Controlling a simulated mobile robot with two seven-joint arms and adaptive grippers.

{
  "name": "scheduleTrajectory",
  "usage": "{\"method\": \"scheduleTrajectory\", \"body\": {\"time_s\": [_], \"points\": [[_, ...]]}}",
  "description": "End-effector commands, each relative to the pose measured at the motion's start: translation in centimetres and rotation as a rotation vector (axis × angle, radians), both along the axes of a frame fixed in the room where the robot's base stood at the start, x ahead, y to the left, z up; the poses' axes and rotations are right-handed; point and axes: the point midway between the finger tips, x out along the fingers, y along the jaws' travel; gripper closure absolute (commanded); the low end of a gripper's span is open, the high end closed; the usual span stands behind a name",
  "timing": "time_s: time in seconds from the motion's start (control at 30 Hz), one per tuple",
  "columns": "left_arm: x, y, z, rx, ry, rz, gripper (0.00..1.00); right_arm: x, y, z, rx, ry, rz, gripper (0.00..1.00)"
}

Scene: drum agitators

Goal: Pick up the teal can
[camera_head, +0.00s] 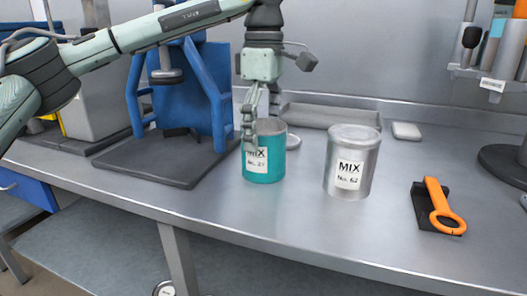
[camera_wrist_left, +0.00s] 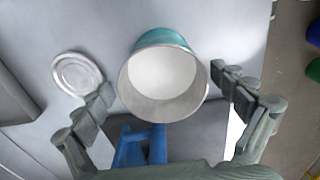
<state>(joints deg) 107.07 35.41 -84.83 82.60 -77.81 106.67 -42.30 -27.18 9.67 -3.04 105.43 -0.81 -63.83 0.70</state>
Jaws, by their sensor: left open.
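The teal can (camera_head: 264,168) stands upright on the steel bench, with a white label reading MIX. In the left wrist view the can (camera_wrist_left: 165,40) shows from above, open-topped with a pale inside. My left gripper (camera_head: 260,115) points down at it and is open. One finger hangs in front of the can's near side and covers part of its rim and label; the other is towards its far side. In the left wrist view the fingers of my left gripper (camera_wrist_left: 165,90) are on either side of the can, with visible gaps. My right gripper is not in view.
A silver MIX can (camera_head: 352,160) stands close to the right. A round silver lid (camera_wrist_left: 77,73) lies behind the teal can. A blue stand on a dark base (camera_head: 155,160) is at left. An orange tool (camera_head: 440,205) lies in a black holder at right. The front bench strip is clear.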

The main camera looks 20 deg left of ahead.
Motion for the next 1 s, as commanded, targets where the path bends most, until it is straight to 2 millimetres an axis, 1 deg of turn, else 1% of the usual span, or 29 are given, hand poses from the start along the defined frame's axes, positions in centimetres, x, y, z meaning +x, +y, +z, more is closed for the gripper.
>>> {"method": "scheduleTrajectory", "body": {"time_s": [0.2,0.3,0.4,0.57,0.67,1.0], "points": [[-0.4,-0.2,-3.3,-0.001,0.002,0.000,0.04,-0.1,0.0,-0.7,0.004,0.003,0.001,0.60],[-0.4,-0.2,-4.2,-0.002,0.000,0.001,0.04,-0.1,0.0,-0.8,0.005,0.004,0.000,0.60],[-0.4,-0.2,-4.6,-0.003,-0.001,0.001,0.04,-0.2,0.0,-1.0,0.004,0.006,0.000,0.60],[-0.4,-0.2,-4.6,-0.003,-0.001,0.000,0.04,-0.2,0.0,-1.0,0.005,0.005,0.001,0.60],[-0.4,-0.2,-4.6,-0.003,-0.001,0.000,0.14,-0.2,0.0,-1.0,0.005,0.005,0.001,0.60],[-0.4,-0.2,-4.6,-0.004,0.000,0.000,0.56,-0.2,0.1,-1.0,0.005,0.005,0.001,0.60]]}}
